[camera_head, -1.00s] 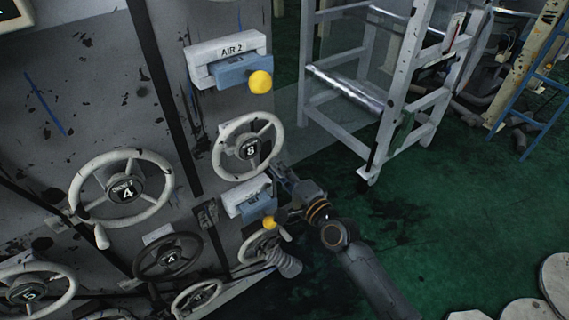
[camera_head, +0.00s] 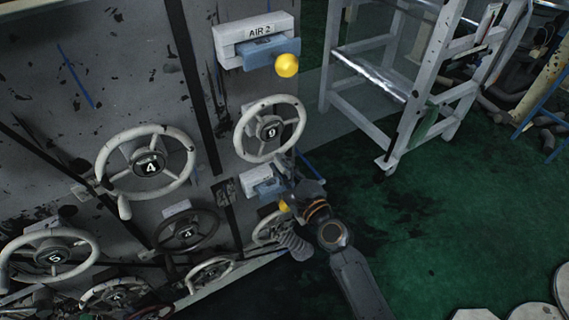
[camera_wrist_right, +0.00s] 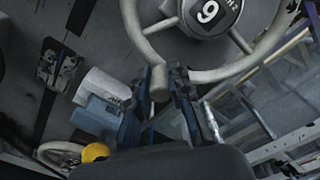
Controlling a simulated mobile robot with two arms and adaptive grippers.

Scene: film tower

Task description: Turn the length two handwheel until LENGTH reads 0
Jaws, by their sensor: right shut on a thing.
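The length two handwheel (camera_head: 243,140) is a pale worn wheel on the grey panel, below the AIR 2 unit. Its black hub (camera_head: 269,129) reads 9. In the right wrist view the hub (camera_wrist_right: 208,14) also reads 9, with its upper label partly cut off. My right gripper (camera_head: 285,168) is at the lower right of the wheel's rim. In the right wrist view its fingers (camera_wrist_right: 165,80) are closed around the wheel's pale handle knob (camera_wrist_right: 158,86). My left gripper is not in view.
The AIR 2 unit (camera_head: 255,30) with a yellow ball knob (camera_head: 287,65) is above. A similar blue-grey unit (camera_head: 259,181) sits close below the wheel. Another handwheel reading 4 (camera_head: 147,195) is to the left. A white metal frame (camera_head: 398,140) stands right; green floor (camera_head: 460,210) is open.

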